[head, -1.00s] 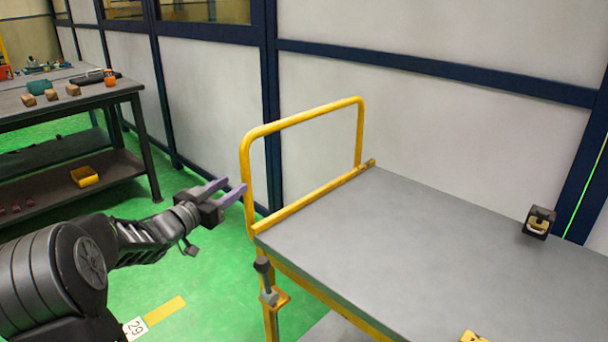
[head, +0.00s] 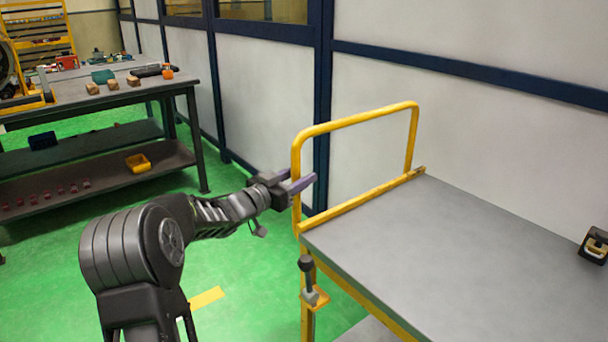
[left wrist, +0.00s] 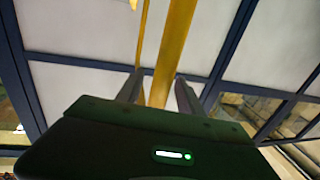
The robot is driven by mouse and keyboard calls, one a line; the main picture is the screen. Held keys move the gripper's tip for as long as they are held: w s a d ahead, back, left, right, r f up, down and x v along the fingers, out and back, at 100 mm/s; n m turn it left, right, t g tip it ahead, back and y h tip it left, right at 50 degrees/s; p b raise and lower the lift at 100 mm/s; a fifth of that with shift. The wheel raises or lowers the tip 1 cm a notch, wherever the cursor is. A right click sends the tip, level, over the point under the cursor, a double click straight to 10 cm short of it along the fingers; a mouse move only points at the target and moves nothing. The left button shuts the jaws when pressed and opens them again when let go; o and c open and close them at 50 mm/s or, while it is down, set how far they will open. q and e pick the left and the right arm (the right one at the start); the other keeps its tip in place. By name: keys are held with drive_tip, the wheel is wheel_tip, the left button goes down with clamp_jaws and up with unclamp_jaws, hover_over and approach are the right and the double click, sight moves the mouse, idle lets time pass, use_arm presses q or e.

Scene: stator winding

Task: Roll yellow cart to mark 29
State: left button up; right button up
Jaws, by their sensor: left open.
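The yellow cart has a grey flat deck (head: 430,260) and a yellow tube handle (head: 360,122) standing upright at its far left end. My left gripper (head: 301,178), with purple fingers, is at the handle's near upright. In the left wrist view a yellow bar (left wrist: 172,55) runs between the two open fingers (left wrist: 157,88), with gaps at the sides. A yellow floor strip (head: 207,298) lies on the green floor left of the cart. The number plate by it is almost wholly hidden behind my left arm. My right gripper is out of view.
A dark workbench (head: 150,93) with blocks and a lower shelf stands at the left. White wall panels with navy posts (head: 322,90) run behind the cart. A lever (head: 307,275) is on the cart's near left corner. Green floor between bench and cart is open.

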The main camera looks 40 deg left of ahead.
use_arm(q)
drive_tip(key=shift+w+d, duration=0.1)
drive_tip(key=shift+w, duration=0.9)
drive_tip(key=shift+c, duration=0.3)
clamp_jaws()
idle(0.4)
